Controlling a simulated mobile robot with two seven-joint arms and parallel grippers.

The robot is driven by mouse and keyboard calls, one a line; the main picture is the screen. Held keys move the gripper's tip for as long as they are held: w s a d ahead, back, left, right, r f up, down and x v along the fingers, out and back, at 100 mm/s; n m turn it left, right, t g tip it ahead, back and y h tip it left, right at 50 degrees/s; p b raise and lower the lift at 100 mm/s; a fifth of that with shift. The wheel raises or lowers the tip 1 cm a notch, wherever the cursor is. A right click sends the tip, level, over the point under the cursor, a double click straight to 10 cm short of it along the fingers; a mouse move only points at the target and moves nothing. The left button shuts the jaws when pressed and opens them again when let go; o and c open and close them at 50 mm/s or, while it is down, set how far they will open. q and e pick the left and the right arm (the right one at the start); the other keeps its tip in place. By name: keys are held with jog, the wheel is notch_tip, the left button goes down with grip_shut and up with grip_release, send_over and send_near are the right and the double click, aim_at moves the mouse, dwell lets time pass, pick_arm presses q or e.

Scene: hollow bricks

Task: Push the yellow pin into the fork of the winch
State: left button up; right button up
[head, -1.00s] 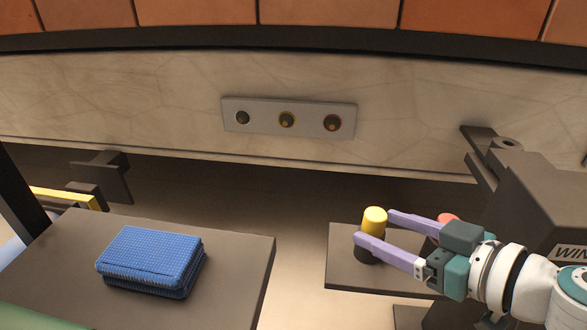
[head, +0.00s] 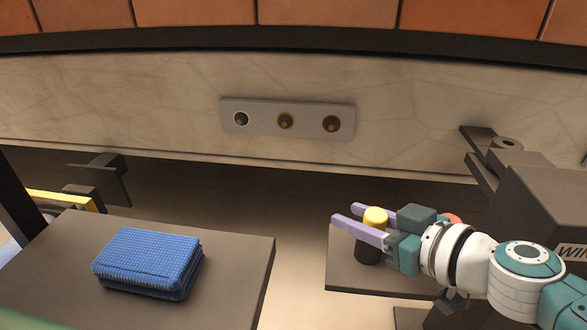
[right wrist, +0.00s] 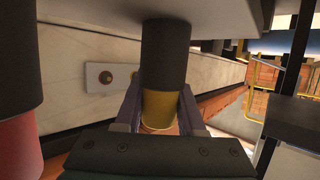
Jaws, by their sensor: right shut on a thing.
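The yellow pin (head: 375,217) stands upright, its yellow top above a dark cylindrical lower part that meets a grey plate (head: 345,278). My right gripper (head: 348,213) is shut on the yellow part, with one purple finger on each side. In the right wrist view the yellow pin (right wrist: 160,108) shows between the fingers, below the dark cylinder. The winch (head: 545,215) is a dark box at the right. Dark arms with a round hole, seemingly its fork (head: 490,152), stick out at its upper left. My left gripper is not in view.
A red-topped pin (head: 453,219) stands behind my right gripper, mostly hidden; it is large at the left in the right wrist view (right wrist: 18,145). A blue folded cloth (head: 147,262) lies on a grey table (head: 240,262). A panel (head: 262,117) with three round knobs is on the back wall.

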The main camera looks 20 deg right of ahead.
grip_shut()
